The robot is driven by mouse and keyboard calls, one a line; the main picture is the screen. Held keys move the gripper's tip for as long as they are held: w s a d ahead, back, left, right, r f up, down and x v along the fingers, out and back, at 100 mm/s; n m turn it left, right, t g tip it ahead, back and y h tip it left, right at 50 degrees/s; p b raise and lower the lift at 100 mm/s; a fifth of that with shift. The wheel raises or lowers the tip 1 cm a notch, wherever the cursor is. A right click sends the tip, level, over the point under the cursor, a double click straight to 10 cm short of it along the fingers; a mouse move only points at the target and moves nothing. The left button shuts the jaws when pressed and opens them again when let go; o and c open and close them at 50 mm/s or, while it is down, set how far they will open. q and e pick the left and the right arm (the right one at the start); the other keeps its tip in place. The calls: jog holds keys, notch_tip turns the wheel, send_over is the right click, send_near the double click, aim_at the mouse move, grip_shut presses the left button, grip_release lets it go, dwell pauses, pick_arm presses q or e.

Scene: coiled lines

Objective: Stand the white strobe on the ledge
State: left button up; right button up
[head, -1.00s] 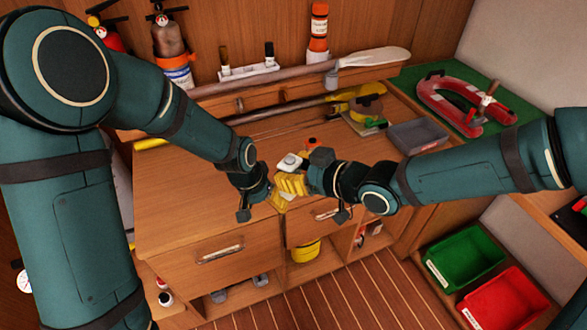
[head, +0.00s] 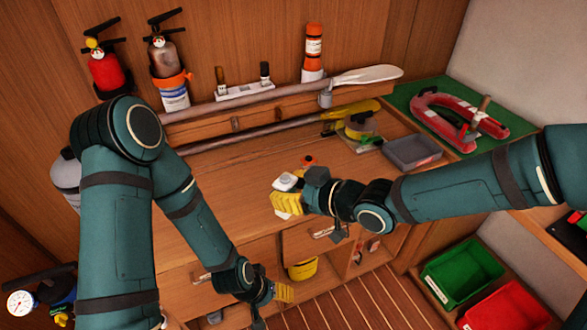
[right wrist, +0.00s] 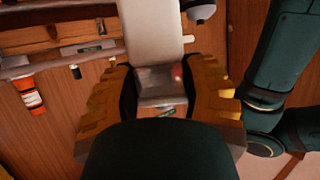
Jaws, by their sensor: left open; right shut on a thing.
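My right gripper (head: 286,200) is shut on the white strobe (head: 286,181) and holds it over the front part of the wooden bench. In the right wrist view the strobe (right wrist: 150,40) is a pale block between the yellow fingers, reaching up beyond them; its lower part is partly hidden. The ledge (head: 290,107) looks to be the raised wooden strip along the back of the bench, behind and apart from the strobe. My left gripper (head: 283,293) is open and empty, low in front of the bench drawers.
A paddle (head: 365,75) lies along the ledge, near a white rack (head: 246,92) and an orange bottle (head: 314,45). A boathook (head: 270,133) crosses the bench. A grey tray (head: 412,152) stands right. The bench's left middle is clear.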

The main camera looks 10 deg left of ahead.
pick_arm(q)
jog(key=shift+c, duration=2)
jog(key=shift+w+d, duration=0.1)
pick_arm(e)
jog(key=w+d+f+m+t+h, duration=0.3)
jog(key=d+f+m+h, duration=0.3)
jog(key=d, duration=0.6)
jog(key=w+d+f+m+t+h, duration=0.4)
jog(key=d+f, duration=0.4)
jog(key=d, duration=0.5)
jog(key=shift+f+m+h, duration=0.3)
jog(key=shift+m+h, duration=0.6)
jog(key=shift+m, duration=0.3)
